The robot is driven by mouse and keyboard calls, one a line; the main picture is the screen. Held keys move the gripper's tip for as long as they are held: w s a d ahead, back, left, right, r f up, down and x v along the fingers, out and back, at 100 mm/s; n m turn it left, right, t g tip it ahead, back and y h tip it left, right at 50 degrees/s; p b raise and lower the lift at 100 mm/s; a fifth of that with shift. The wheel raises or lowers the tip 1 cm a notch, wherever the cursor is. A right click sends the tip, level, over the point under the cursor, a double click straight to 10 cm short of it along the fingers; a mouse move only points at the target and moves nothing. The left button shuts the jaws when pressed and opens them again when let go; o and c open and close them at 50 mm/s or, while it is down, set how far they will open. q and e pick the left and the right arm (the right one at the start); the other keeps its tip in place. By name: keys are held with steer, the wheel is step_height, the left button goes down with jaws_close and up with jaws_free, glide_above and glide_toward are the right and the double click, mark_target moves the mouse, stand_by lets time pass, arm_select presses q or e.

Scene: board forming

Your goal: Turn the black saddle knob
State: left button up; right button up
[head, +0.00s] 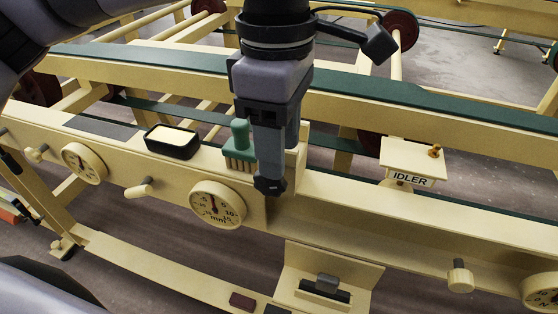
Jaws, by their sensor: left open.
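My left gripper (270,185) comes down from the top of the head view, in front of the cream beam (360,206). Its jaws are open, seen side-on, so the gap between the fingers hardly shows. A cream block (296,148) stands on the beam right behind the fingers and is partly covered by them. I cannot make out the black saddle knob for certain. A dark shape at the fingertips may be the knob or the tips themselves. My right gripper is not in view.
A green-handled brush (239,146) stands just left of the fingers, and a black tray (172,143) lies farther left. A round mm dial (217,204) is on the beam's front. The IDLER sign (409,179) is at the right.

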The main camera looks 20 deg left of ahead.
arm_select(q)
steer(key=shift+w+a+r, duration=0.1)
steer(key=shift+w+a, duration=0.1)
steer(key=shift+a, duration=0.1)
steer(key=shift+f, duration=0.4)
step_height(320, 180, down, 6)
steer(key=shift+f, duration=0.1)
jaws_close()
